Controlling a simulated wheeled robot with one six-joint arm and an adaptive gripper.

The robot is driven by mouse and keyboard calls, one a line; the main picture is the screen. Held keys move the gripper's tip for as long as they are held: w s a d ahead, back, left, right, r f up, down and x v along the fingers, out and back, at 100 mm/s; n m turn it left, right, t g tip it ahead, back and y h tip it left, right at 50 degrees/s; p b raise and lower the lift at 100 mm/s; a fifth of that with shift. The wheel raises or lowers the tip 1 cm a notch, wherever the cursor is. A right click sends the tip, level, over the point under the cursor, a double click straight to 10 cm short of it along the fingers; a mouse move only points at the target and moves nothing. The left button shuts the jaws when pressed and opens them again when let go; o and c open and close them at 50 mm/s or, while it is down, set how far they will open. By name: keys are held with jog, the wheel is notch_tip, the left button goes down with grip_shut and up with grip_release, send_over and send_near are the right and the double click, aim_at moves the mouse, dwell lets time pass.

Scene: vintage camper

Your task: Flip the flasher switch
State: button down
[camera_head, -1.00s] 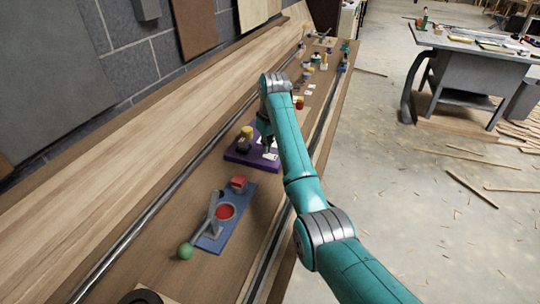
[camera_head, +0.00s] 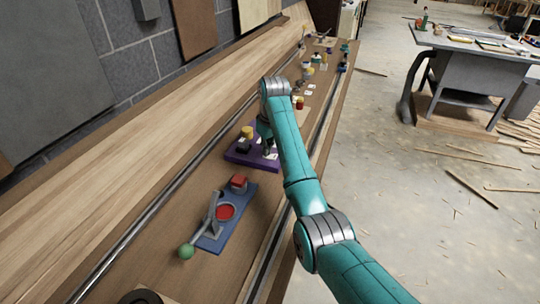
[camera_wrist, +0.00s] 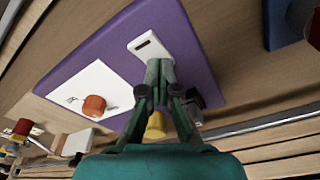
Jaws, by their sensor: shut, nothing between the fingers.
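A purple board (camera_head: 234,156) lies on the long wooden bench, and it fills the middle of the wrist view (camera_wrist: 100,45). On it, the wrist view shows a white plate (camera_wrist: 137,47) with a dark slot, and a white card (camera_wrist: 72,88) with an orange-red knob (camera_wrist: 94,104). I cannot tell which of these is the flasher switch. My gripper (camera_wrist: 160,66) is shut and empty, its tips at the near end of the white plate. Contact is unclear. A yellow knob (camera_wrist: 155,124) and a dark block (camera_wrist: 211,92) are partly hidden behind the fingers.
A blue board (camera_head: 212,241) with a red disc, a red block and a green-balled lever (camera_head: 187,251) lies nearer on the bench. Metal rails run along the bench. Several small items stand farther along it. A grey table (camera_head: 470,60) stands at the right.

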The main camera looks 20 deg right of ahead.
jog(key=shift+r, duration=3.5)
